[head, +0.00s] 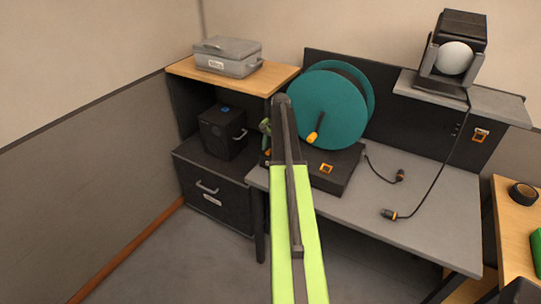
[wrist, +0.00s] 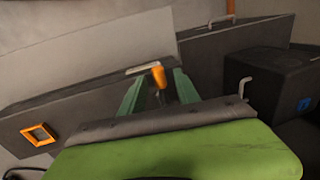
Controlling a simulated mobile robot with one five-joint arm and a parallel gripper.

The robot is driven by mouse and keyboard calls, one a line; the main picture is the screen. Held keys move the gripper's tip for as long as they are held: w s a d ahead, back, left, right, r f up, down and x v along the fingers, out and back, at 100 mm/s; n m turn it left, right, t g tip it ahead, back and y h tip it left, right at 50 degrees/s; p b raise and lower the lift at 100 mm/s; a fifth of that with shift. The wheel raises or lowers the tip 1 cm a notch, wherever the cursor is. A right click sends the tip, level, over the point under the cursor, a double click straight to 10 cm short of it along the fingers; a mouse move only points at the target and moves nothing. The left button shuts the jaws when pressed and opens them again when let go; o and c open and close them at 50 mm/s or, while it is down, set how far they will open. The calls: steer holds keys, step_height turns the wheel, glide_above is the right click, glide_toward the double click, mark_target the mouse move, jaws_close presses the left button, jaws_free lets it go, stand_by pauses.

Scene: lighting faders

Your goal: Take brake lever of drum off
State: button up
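A teal drum (head: 327,108) stands upright on a black base (head: 335,178) on the grey bench. An orange-tipped handle (head: 315,130) shows on the drum's face. A small orange lever end (wrist: 158,76), which looks like the brake lever, is between my fingertips in the wrist view. My gripper (wrist: 161,84) has its two green fingers apart, with gaps beside the lever; contact cannot be told. In the head view my gripper (head: 266,127) is left of the drum, mostly hidden behind my arm. The lever's lower part is hidden.
A black box (head: 223,131) with a handle stands in the shelf at left, close to my gripper. A grey case (head: 227,56) sits above it. Cables with plugs (head: 390,214) lie on the bench (head: 420,190). A lamp (head: 455,55) stands at back right.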

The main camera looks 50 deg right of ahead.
jaws_close()
stand_by(1.4)
